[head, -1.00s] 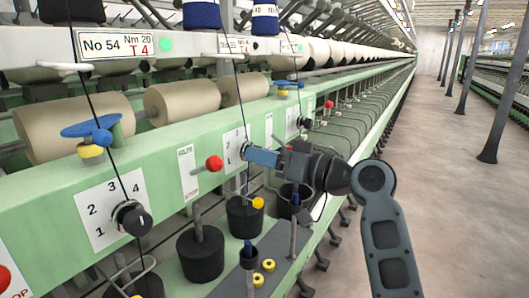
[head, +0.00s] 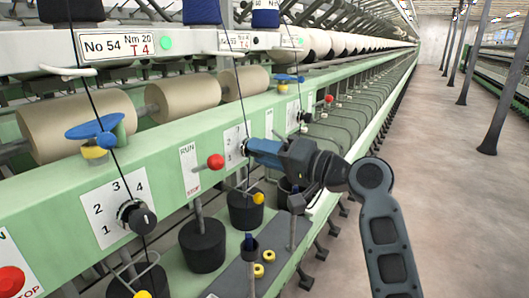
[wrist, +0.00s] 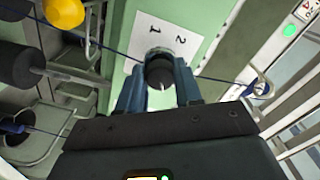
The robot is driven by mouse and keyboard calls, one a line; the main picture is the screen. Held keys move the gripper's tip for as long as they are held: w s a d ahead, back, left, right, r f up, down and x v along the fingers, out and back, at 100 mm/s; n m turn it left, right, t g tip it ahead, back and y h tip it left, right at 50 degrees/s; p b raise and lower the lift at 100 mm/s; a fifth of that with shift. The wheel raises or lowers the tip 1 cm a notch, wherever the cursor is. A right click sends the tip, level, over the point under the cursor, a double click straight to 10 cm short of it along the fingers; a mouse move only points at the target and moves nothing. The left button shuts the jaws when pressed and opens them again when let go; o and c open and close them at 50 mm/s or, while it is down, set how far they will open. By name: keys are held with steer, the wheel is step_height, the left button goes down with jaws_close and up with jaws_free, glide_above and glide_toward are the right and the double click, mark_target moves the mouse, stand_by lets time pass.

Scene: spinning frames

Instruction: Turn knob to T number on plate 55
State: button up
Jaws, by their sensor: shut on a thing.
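My gripper (head: 250,147) is shut on the black knob of the middle dial panel (head: 233,141). In the wrist view, the round black knob (wrist: 159,73) sits between the two blue fingers of my gripper (wrist: 157,65). A short pale mark shows on the knob's near side. The white dial (wrist: 160,38) shows 1 and 2 beyond the knob; its other numbers are hidden by my gripper. The small number plate (head: 235,41) above this section is too small to read surely. The nearer plate (head: 117,46) reads No 54, Nm 20, T 4.
Another dial knob (head: 136,216) with numbers 1 to 4 is at the left. A red ball lever (head: 215,161) stands just left of my gripper. Yarn strands hang across the panels. Black weights (head: 202,246) stand below. The aisle floor (head: 440,200) at right is clear.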

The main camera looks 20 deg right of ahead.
stand_by(0.4)
steer(key=o, duration=1)
steer(key=shift+s+d, duration=0.1)
steer(key=shift+b+v, duration=1)
steer(key=shift+v, duration=2.8)
